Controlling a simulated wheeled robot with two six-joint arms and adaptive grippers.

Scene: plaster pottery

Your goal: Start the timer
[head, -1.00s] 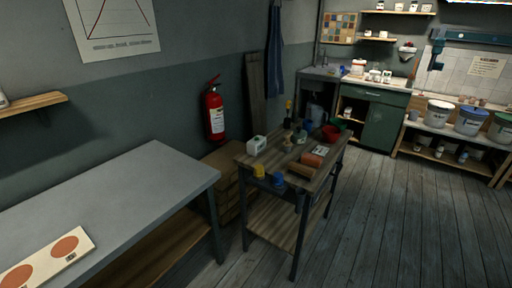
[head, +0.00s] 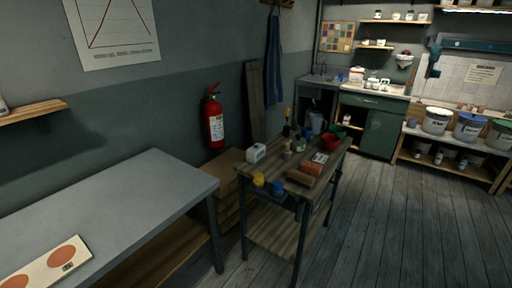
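I cannot make out a timer for certain. A small white box-like object (head: 256,152) stands on the left back part of the wooden cart (head: 268,170); it is too small to tell whether it is the timer. Neither of my grippers is in view.
A grey table (head: 150,185) fills the lower left, with a board with orange discs (head: 45,265) on it. The cart also holds a red bowl (head: 331,142), a brick-like block (head: 311,168) and several small items. A fire extinguisher (head: 214,122) hangs behind. The wooden floor at right is clear.

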